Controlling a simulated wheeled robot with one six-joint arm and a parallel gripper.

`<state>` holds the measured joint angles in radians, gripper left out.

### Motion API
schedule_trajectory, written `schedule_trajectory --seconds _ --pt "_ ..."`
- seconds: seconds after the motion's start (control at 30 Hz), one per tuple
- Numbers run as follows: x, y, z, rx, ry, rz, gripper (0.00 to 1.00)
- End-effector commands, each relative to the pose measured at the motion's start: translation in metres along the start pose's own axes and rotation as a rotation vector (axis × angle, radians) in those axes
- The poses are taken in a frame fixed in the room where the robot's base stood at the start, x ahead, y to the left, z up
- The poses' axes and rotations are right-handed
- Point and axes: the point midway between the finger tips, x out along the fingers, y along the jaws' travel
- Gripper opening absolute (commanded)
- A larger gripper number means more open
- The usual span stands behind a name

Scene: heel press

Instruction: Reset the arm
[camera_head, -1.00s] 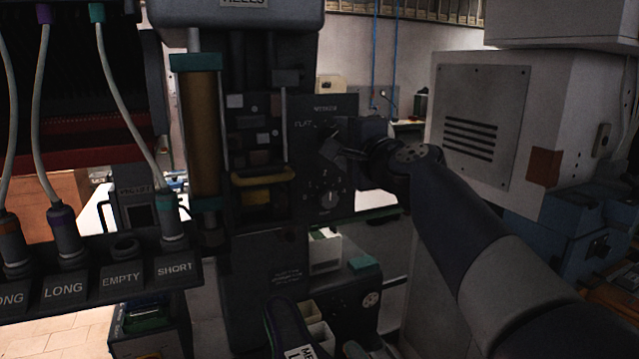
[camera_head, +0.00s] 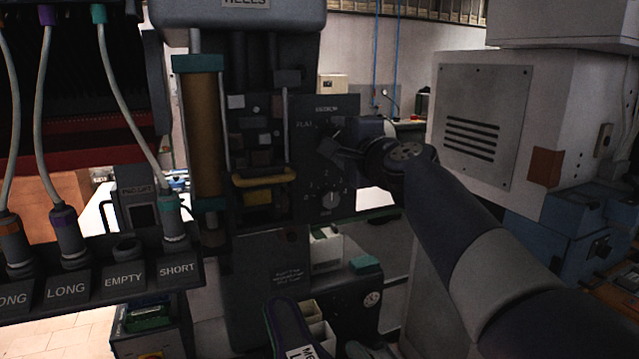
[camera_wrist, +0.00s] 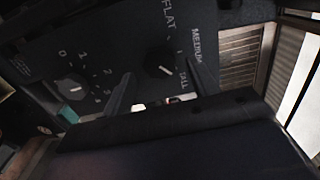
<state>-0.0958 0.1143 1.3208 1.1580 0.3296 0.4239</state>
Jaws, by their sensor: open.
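My gripper (camera_head: 332,147) is open at the front of the dark control panel (camera_head: 313,110) of the press. In the wrist view its jaws (camera_wrist: 160,88) stand apart near the upper selector knob (camera_wrist: 162,70), which is marked FLAT, MEDIUM and TALL. I cannot tell whether the jaws touch the knob. A lower numbered dial (camera_head: 330,198) sits below it; it also shows in the wrist view (camera_wrist: 72,88). My arm reaches in from the lower right.
A rack (camera_head: 100,285) with labelled sockets, LONG, EMPTY and SHORT, and hanging cables stands at the left. A brown cylinder (camera_head: 207,130) is left of the panel. A grey cabinet (camera_head: 485,125) stands at the right. Bins (camera_head: 320,335) are below.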

Motion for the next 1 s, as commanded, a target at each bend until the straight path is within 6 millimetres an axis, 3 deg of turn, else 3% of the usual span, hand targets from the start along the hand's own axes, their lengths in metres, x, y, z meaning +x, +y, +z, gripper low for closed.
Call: schedule_trajectory --seconds 0.53,0.6,1.0 --pt "-0.094 0.002 0.000 -0.001 0.004 -0.002 0.57" --pt "-0.075 0.000 0.000 0.002 -0.002 0.004 0.57" --pt "-0.006 -0.001 0.000 0.001 -0.001 0.002 0.57"
